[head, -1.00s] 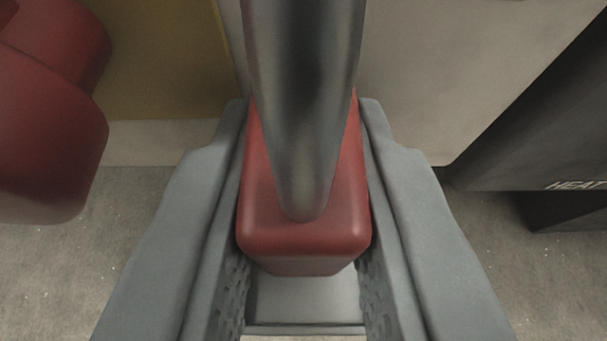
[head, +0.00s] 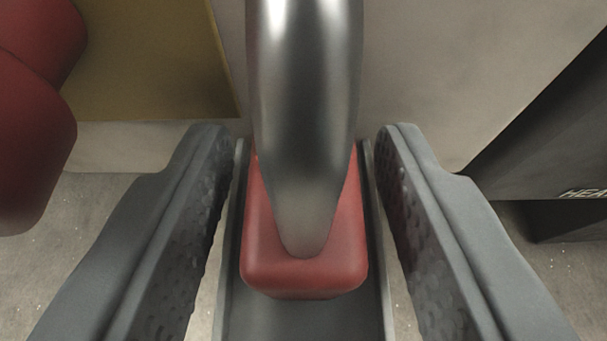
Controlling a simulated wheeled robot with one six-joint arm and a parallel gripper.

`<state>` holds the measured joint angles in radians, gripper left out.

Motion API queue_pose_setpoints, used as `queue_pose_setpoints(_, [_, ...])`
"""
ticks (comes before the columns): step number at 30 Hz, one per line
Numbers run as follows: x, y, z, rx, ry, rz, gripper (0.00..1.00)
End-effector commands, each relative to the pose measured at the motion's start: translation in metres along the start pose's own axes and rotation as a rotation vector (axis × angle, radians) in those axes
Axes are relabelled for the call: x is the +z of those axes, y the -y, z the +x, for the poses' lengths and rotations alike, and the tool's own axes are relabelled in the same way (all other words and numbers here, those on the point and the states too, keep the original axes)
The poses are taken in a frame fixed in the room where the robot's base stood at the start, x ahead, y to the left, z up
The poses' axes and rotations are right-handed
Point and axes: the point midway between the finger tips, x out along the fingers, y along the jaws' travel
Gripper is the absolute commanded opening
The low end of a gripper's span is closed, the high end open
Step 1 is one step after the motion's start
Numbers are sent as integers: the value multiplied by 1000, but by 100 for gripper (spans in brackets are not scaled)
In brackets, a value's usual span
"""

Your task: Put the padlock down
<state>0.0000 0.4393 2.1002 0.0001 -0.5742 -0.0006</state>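The padlock (head: 305,272) has a red body and a thick shiny metal shackle that rises toward the camera. It stands in the middle of the head view, with its body in a narrow grey channel (head: 300,322) with raised side edges. My gripper (head: 303,135) is open around it. One finger is on each side, and a clear gap shows between each finger and the padlock. The far part of the red body is hidden behind the shackle.
A rounded red object (head: 28,140) is close at the left edge. Behind are a yellow-brown panel (head: 150,60) and a pale panel (head: 450,80). A dark box (head: 560,140) with partly cut-off white lettering stands at the right. Grey speckled floor shows below.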

Motion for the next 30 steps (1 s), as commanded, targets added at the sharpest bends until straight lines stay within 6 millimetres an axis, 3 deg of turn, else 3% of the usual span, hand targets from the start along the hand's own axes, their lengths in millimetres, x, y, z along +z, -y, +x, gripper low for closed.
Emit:
queue_pose_setpoints(8, [-12,0,-5,0,-2,0,42])
queue_pose_setpoints(24, [-12,0,-90,0,-1,0,42])
queue_pose_setpoints(30, [-12,0,-113,0,0,0,42])
